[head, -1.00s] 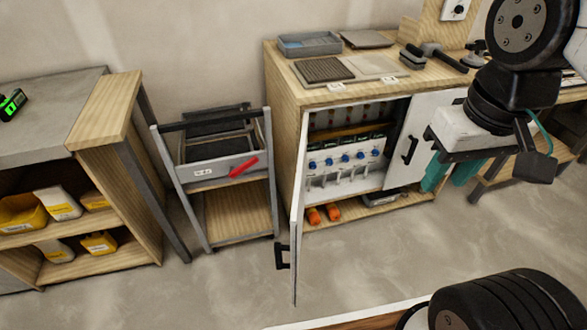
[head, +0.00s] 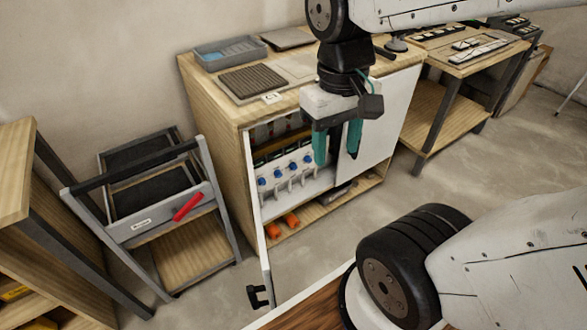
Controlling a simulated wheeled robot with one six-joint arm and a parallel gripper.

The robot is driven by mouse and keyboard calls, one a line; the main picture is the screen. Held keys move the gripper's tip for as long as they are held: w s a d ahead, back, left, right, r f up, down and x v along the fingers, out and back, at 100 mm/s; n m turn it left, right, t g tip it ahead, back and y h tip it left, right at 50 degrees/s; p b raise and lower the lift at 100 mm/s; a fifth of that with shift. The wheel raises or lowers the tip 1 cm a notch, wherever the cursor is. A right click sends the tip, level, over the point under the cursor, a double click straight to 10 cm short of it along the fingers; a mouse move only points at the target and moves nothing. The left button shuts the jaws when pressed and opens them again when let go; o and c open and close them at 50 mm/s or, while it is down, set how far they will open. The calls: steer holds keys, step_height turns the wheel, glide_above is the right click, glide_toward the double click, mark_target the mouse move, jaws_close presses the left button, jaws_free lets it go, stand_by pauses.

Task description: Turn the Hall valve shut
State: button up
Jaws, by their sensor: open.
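A row of several valves with blue knobs (head: 285,170) sits on a white manifold inside the open wooden cabinet (head: 215,103). Their labels are too small to read, so I cannot tell which is the Hall valve. My gripper (head: 337,158) has teal fingers pointing down, apart and empty. In the picture it lies just right of the blue knobs and overlaps the cabinet's right door (head: 385,125). It hides part of the cabinet's opening. I cannot tell how far in front of the valves it is.
The cabinet's left door (head: 255,215) stands open towards me. Orange items (head: 282,224) lie on the cabinet's bottom shelf. A grey cart (head: 150,222) with a red-handled tool (head: 187,206) stands to the left. A wooden bench (head: 455,100) stands to the right. Floor between cart and cabinet is narrow.

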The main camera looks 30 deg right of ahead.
steer(key=w+d+f+m, duration=0.2)
steer(key=w+d+f, duration=0.3)
steer(key=w+f, duration=0.3)
steer(key=w+d+f+m, duration=0.3)
steer(key=w+d+f, duration=0.25)
steer(key=f, duration=0.45)
steer(key=w+d+f+m, duration=0.2)
steer(key=w+d+f, duration=0.2)
steer(key=w+f, duration=0.4)
steer(key=m+t, duration=1.9)
steer(key=m, duration=0.7)
glide_toward(295, 168)
steer(key=w, duration=0.8)
steer(key=shift+w, duration=0.3)
steer(key=c, duration=1)
